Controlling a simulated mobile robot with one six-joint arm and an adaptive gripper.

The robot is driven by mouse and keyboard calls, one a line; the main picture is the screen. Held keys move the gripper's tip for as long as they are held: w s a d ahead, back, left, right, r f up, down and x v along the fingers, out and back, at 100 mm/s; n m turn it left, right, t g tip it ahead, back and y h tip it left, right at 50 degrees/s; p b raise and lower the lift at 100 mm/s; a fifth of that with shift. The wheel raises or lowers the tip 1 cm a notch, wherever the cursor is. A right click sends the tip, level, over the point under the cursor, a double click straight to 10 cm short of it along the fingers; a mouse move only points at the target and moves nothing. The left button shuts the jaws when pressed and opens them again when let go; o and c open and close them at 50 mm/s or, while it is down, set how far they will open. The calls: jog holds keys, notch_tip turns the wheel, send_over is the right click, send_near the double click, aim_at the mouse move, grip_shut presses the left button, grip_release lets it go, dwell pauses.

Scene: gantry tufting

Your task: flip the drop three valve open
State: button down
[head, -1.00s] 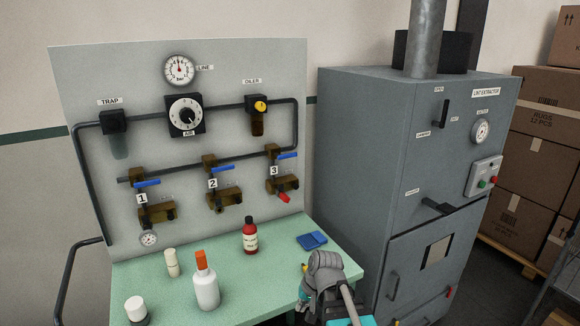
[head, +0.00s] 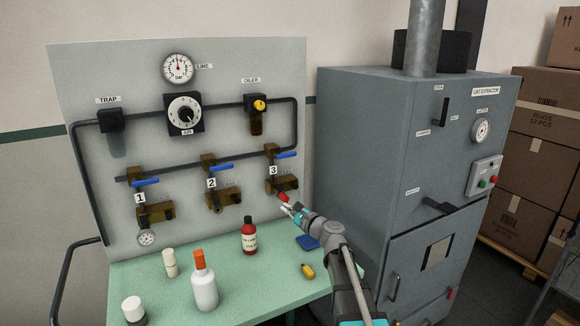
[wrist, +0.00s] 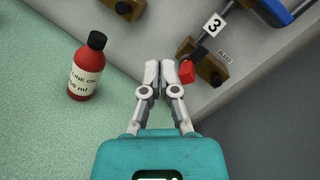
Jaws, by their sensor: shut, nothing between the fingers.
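The drop three valve has a blue lever (head: 286,155) on a brass body, above the "3" tag, and the lever points right, crosswise to the vertical drop pipe. In the wrist view its blue lever (wrist: 270,10) shows at the top right, partly cut off. Below it is a brass block (head: 279,185) with a red bleed piece (wrist: 185,68). My gripper (head: 287,208) is shut and empty, below the lever and close to the red piece. In the wrist view my fingertips (wrist: 168,72) are together just left of the red piece; whether they touch it I cannot tell.
Drops one (head: 146,182) and two (head: 219,168) have similar blue levers to the left. A red oil bottle (head: 249,236), a white bottle (head: 204,287), a blue pad (head: 307,242) and a yellow item (head: 307,272) are on the green bench (head: 240,282). A grey extractor cabinet (head: 370,160) stands right.

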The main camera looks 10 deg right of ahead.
jog(key=w+d+r+m+t+h, duration=0.3)
jog(key=w+d+m, duration=0.3)
jog(key=m, duration=0.5)
jog(key=shift+d+t+h, duration=0.6)
jog(key=shift+d+t, duration=0.15)
jog(key=shift+t, duration=0.05)
jog(key=w+a+r+p, duration=0.3)
jog(key=w+r+p, duration=0.3)
jog(key=w, duration=0.3)
jog(key=shift+r, duration=0.2)
